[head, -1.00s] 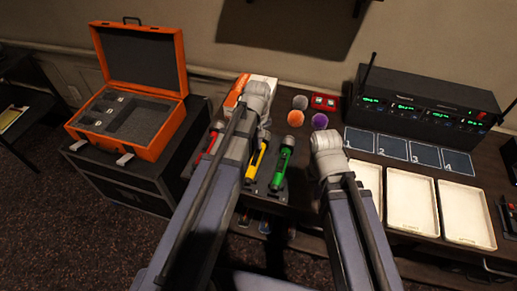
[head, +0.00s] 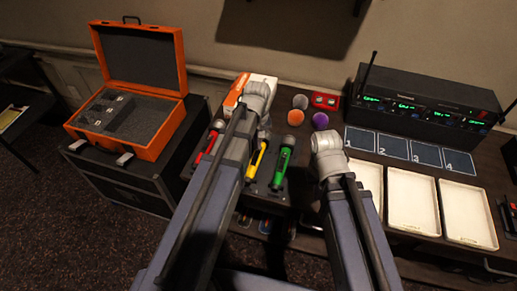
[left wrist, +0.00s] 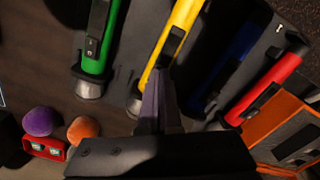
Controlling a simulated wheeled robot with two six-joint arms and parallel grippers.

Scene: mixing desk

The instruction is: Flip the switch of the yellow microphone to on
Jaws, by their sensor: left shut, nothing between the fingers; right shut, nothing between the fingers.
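The yellow microphone (head: 257,160) lies in a dark holder between the green microphone (head: 284,165) and the red microphone (head: 208,146). In the left wrist view the yellow microphone (left wrist: 184,22) shows a dark switch plate (left wrist: 172,44) on its body. My left gripper (left wrist: 161,76) is shut and empty, its tips at the yellow body just below the switch plate; I cannot tell whether they touch. The switch's position is too small to read. In the head view my left arm hides this gripper's fingers. My right gripper's fingers are hidden behind my right arm.
The left wrist view also shows a blue microphone (left wrist: 228,55) beside the yellow one. Orange (head: 296,118) and purple (head: 320,121) foam balls lie behind the holder. White trays (head: 411,202) and a receiver rack (head: 425,100) stand right. An open orange case (head: 160,145) stands left.

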